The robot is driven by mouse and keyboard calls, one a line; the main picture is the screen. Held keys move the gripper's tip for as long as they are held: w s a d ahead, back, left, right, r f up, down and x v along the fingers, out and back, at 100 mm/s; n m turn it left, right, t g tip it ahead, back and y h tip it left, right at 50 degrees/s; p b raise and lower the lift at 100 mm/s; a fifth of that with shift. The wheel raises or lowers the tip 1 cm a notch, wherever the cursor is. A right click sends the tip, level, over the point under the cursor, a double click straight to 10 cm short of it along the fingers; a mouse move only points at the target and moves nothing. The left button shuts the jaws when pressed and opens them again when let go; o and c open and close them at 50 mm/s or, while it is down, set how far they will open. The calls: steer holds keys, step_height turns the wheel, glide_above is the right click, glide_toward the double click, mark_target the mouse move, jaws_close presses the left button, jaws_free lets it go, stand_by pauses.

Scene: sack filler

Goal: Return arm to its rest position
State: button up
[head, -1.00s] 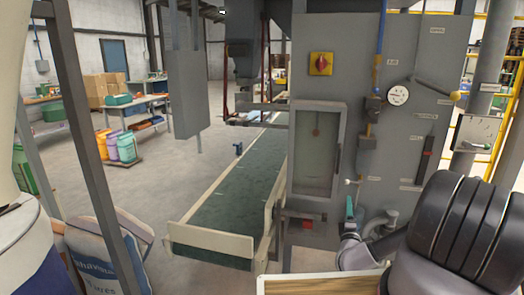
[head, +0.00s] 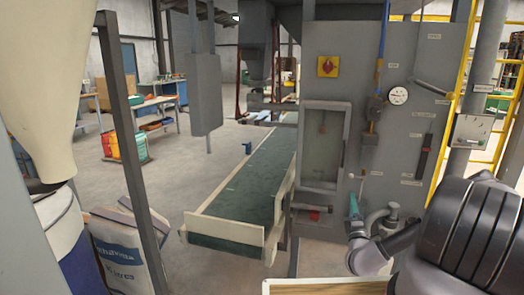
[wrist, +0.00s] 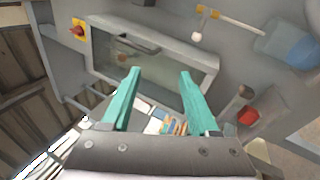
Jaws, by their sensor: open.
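My gripper (head: 354,207) shows small at the lower right of the head view, in front of the grey machine cabinet (head: 410,65). One teal finger points up there, and my dark arm fills the lower right. In the wrist view my gripper (wrist: 157,80) has its two teal fingers wide apart, with nothing held between them. Beyond the fingers is a windowed door (wrist: 170,62) with a dark handle. It also shows in the head view (head: 320,145). I cannot tell the exact gap between fingers and door.
A green conveyor (head: 245,190) with pale side rails runs left of the cabinet. A yellow plate with a red switch (head: 328,66), a gauge (head: 398,96) and a lever (head: 432,87) are on the cabinet. A grey post (head: 125,130) and filled sacks (head: 118,245) stand left. Open floor lies between.

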steer(key=s+a+r+n+g+y, duration=0.1)
steer(key=a+r+n+g+y, duration=0.2)
steer(key=a+r+n+y, duration=0.5)
steer(key=a+r+n+g+y, duration=0.3)
steer(key=r+n+y, duration=0.7)
steer(key=n+y, duration=0.25)
steer(key=s+a+r+n+g+y, duration=0.1)
steer(key=s+a+r+n+g, duration=0.8)
steer(key=n+g, duration=0.65)
steer(key=s+d+r+n+g+h, duration=0.1)
steer(key=s+r+n+h, duration=0.1)
steer(key=s+n+h, duration=0.3)
steer(key=s+d+r+n+g+h, duration=0.1)
steer(key=s+r+n+g+h, duration=0.2)
steer(key=s, duration=0.4)
steer(key=s+d+r+n+t+h, duration=0.2)
steer(key=s+d+r+t+h, duration=0.1)
steer(key=d+r+t+h, duration=0.1)
steer(key=s+d+r+n+t+h, duration=0.3)
steer(key=r+t, duration=0.3)
steer(key=r, duration=0.2)
steer(key=shift+s+d+t+h, duration=0.35)
steer(key=shift+d+h, duration=0.35)
steer(key=shift+h, duration=0.05)
